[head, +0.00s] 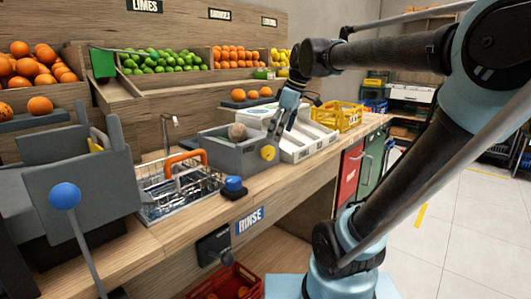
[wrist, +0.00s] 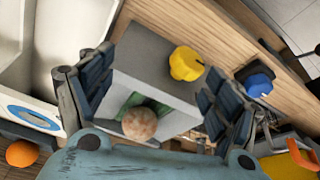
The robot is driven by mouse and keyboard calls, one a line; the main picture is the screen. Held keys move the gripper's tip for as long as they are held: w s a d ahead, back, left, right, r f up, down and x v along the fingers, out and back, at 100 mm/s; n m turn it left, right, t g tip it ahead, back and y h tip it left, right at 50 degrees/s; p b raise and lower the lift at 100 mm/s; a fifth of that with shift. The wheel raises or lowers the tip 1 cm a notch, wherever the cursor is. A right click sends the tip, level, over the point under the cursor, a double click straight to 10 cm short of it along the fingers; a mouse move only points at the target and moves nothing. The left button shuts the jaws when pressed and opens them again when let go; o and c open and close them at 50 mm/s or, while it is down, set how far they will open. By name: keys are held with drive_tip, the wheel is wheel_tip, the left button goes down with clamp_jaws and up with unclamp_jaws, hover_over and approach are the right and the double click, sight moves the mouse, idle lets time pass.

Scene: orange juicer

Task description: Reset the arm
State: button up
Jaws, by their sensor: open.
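My arm stands at the right of the head view and reaches left over the counter. My gripper (head: 283,126) points down near a grey box-shaped unit (head: 222,155) with a yellow knob (head: 268,153). In the wrist view my gripper (wrist: 160,66) has its two dark padded fingers spread wide. The grey unit (wrist: 165,65), its yellow knob (wrist: 186,63) and a brownish round fruit (wrist: 139,123) show between and beyond the fingers. Nothing is held. The fruit (head: 237,131) also shows at the grey unit's open top in the head view. I cannot tell how far the fingertips are above the unit.
A sink with a wire basket (head: 178,190) and orange handle lies left of the unit, with a blue button (head: 234,184) in front. White trays (head: 303,140) and a yellow crate (head: 343,116) stand to the right. Fruit bins line the back. Floor at right is clear.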

drive_tip(key=s+d+f+m+h, duration=0.1)
drive_tip(key=s+d+f+m, duration=0.5)
drive_tip(key=f, duration=0.6)
drive_tip(key=s+d+f+m+h, duration=0.2)
drive_tip(key=s+d+f+m, duration=0.5)
drive_tip(key=f, duration=0.5)
drive_tip(key=s+d, duration=0.2)
drive_tip(key=s, duration=0.1)
drive_tip(key=shift+f, duration=0.15)
